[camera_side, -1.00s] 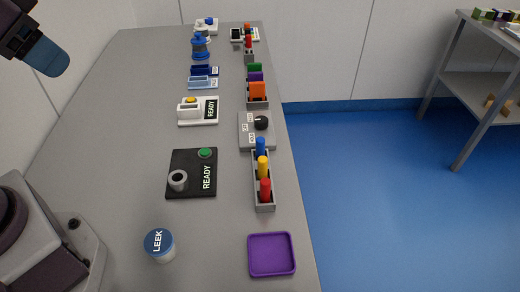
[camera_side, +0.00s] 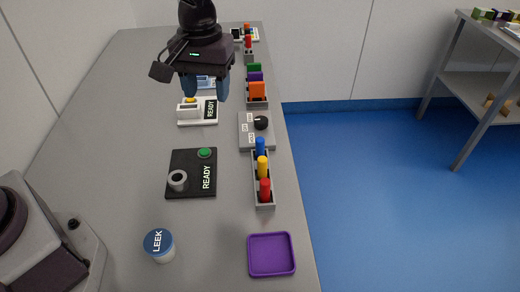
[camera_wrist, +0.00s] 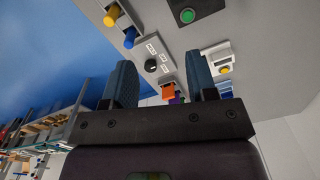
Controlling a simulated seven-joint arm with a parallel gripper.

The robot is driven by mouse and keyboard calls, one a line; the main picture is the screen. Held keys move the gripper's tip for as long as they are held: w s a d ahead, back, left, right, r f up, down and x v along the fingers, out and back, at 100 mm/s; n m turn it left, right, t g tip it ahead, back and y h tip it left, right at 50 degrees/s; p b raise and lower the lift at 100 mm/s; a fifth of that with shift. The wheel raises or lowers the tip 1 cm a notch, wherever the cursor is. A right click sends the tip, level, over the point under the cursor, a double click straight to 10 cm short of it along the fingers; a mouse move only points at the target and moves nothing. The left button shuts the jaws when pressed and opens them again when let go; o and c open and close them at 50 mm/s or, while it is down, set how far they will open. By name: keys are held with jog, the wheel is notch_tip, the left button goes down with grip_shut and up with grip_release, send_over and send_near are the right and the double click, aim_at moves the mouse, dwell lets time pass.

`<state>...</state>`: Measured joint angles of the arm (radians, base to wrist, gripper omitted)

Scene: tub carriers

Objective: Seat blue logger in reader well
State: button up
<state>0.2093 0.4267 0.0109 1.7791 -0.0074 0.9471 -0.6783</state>
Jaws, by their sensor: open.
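The blue logger (camera_side: 261,146) stands upright in the far slot of a narrow grey rack (camera_side: 257,186), behind a yellow logger (camera_side: 262,166) and a red logger (camera_side: 265,189). The blue logger also shows in the wrist view (camera_wrist: 130,39). A grey ring-shaped well (camera_side: 178,180) sits on a black reader plate (camera_side: 190,160) marked READY with a green button (camera_side: 204,153). My gripper (camera_side: 207,92) is open and empty, high above the table, beyond the reader plate and left of the rack. In the wrist view its fingers are apart (camera_wrist: 162,78).
A grey dial box (camera_side: 250,139) stands just beyond the rack. A white device (camera_side: 190,118) with a yellow button lies beyond the reader. A LEEK tub (camera_side: 160,246) and a purple tray (camera_side: 271,254) are at the near end. Orange, purple and green blocks stand in a holder farther off.

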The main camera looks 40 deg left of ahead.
aim_at(260, 139)
jog(key=w+d+f+n, duration=0.4)
jog(key=w+f+n, duration=0.3)
jog(key=w+n, duration=0.4)
jog(key=shift+n, duration=0.7)
jog(key=f, duration=0.4)
jog(key=s+f, duration=0.1)
jog(key=f, duration=0.7)
jog(key=shift+s+d+f, duration=0.15)
jog(key=shift+s, duration=0.15)
grip_shut()
